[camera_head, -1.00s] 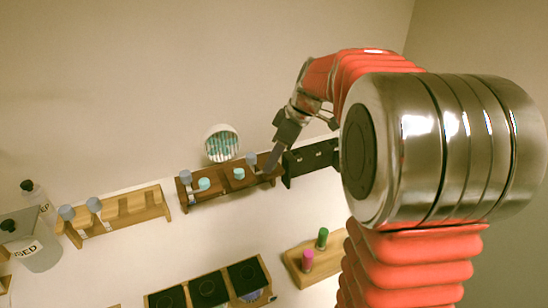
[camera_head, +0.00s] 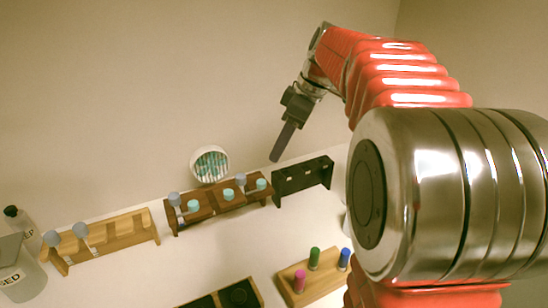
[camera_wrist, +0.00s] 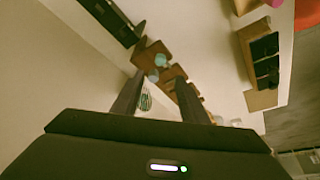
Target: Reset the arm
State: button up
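My gripper (camera_head: 275,158) hangs in the air above and behind the dark brown rack, pointing down, clear of the bottles. In the wrist view its two fingers (camera_wrist: 160,82) stand apart with nothing held between them. The dark brown rack (camera_head: 212,212) holds several bottles with grey and teal caps, including a teal-capped one (camera_head: 261,184) at its right end. The wrist view shows part of this rack and some caps (camera_wrist: 153,75) beyond the fingers. My red arm hides the right side of the head view.
A black rack (camera_head: 302,182) stands right of the brown one. A light wooden rack (camera_head: 120,238) with grey-capped bottles is at left, near large bottles (camera_head: 22,270). A wooden block (camera_head: 316,283) holds pink, green and blue caps. A round cup (camera_head: 210,164) of teal items stands behind.

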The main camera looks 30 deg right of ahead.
jog(key=shift+v, duration=0.75)
